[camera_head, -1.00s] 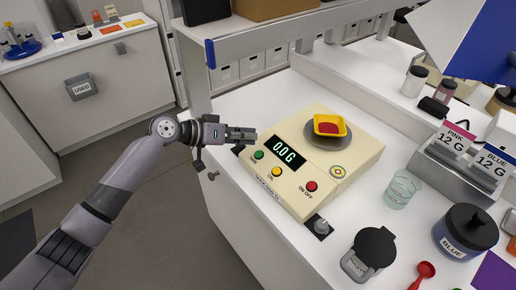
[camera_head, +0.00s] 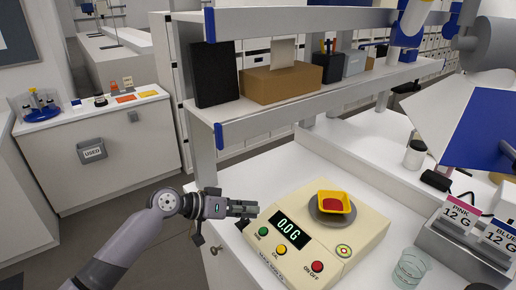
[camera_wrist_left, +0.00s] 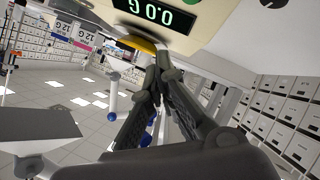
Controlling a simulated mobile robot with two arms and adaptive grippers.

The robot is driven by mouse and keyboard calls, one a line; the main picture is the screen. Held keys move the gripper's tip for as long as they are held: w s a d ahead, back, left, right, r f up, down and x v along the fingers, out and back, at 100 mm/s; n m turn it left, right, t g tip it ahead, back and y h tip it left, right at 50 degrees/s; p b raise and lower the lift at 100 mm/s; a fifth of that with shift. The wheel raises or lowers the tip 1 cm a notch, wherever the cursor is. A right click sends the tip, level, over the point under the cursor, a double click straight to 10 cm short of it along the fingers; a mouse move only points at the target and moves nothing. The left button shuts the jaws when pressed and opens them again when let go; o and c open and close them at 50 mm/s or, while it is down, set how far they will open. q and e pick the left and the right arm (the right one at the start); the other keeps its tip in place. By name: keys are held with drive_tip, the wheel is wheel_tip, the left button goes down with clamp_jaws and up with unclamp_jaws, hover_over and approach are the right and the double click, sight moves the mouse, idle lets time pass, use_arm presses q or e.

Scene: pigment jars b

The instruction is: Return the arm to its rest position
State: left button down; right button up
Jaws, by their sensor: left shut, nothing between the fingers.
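My left gripper (camera_head: 243,209) is shut and empty in the head view. It points right, at the left side of the cream scale (camera_head: 345,242), close to its front left corner; I cannot tell whether they touch. In the left wrist view the gripper's dark fingers (camera_wrist_left: 158,80) are together, with the scale (camera_wrist_left: 205,22) showing above them. The scale's display (camera_head: 289,229) reads 0.0 G. A yellow tray (camera_head: 348,204) with red powder (camera_head: 333,203) sits on its round pan.
A shelf (camera_head: 300,105) with a black binder (camera_head: 214,74) and a cardboard box (camera_head: 281,83) stands behind the scale. A glass beaker (camera_head: 409,268) and a rack with pink and blue cards (camera_head: 465,245) are on the right. Floor is open left of the bench.

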use_arm(q)
drive_tip(key=s+a+f+y, duration=0.1)
drive_tip(key=s+f+y, duration=0.3)
drive_tip(key=s+f, duration=1.15)
drive_tip(key=s+a+f+n+g+y, duration=0.15)
drive_tip(key=s+a+n+y, duration=0.45)
drive_tip(key=s+a, duration=1.3)
wheel_tip(320, 180, down, 27)
drive_tip(key=s+m+g+y, duration=0.1)
drive_tip(key=s+m+y, duration=0.1)
drive_tip(key=s+a+f+g+b, duration=0.1)
drive_tip(key=s+a+f, duration=0.1)
drive_tip(key=s+f, duration=1.4)
drive_tip(key=shift+s+f, duration=0.3)
drive_tip(key=shift+s, duration=0.05)
